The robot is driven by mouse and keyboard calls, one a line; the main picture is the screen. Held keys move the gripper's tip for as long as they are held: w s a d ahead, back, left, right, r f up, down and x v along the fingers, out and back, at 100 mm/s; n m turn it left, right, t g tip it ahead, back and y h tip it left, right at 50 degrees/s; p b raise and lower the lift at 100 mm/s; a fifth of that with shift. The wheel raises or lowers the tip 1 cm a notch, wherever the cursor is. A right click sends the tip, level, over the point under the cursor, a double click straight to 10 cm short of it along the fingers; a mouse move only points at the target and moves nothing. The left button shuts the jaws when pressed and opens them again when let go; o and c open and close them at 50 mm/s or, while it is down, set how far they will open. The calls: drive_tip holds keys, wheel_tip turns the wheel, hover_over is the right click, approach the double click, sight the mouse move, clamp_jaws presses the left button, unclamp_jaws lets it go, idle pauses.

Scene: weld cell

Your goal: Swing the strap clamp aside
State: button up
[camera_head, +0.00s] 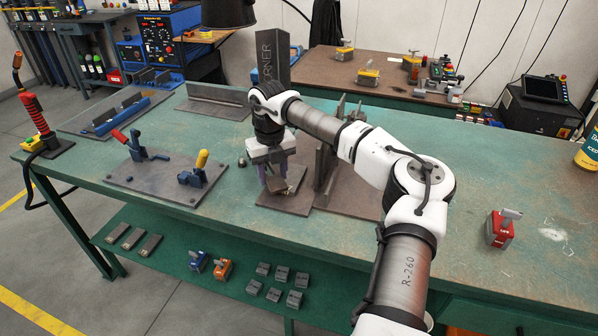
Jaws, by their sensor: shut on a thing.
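My gripper (276,181) points down over a brown metal plate (292,209) near the middle of the green bench. Its purple fingers are shut on a small dark piece (277,185), which looks like the strap clamp. The fingers and the gripper body hide much of the piece, so I cannot tell its full shape or how it is turned. An upright dark bracket (325,168) stands just right of my gripper.
Left of my gripper, a grey plate (150,187) bears a red-handled clamp (135,146) and a yellow-handled clamp (198,170). A dark angle piece (218,101) lies behind. A red block (500,229) sits at the right. The bench right of my arm is mostly clear.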

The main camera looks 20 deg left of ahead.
drive_tip(key=s+a+m, duration=0.1)
drive_tip(key=m, duration=0.1)
drive_tip(key=shift+s+a+m, duration=0.1)
drive_tip(key=shift+a+m, duration=0.3)
drive_tip(key=shift+s+a+m+b, duration=0.25)
drive_tip(key=shift+a+m, duration=0.35)
drive_tip(key=shift+m, duration=0.2)
drive_tip(key=shift+s+a+m+b, duration=0.2)
drive_tip(key=shift+a+m, duration=0.35)
drive_tip(key=shift+m, duration=0.25)
drive_tip(key=shift+r, duration=0.1)
drive_tip(key=o, duration=1.4)
wheel_tip(320, 180, up, 14)
drive_tip(key=shift+f+b, duration=0.15)
drive_tip(key=shift+b, duration=0.3)
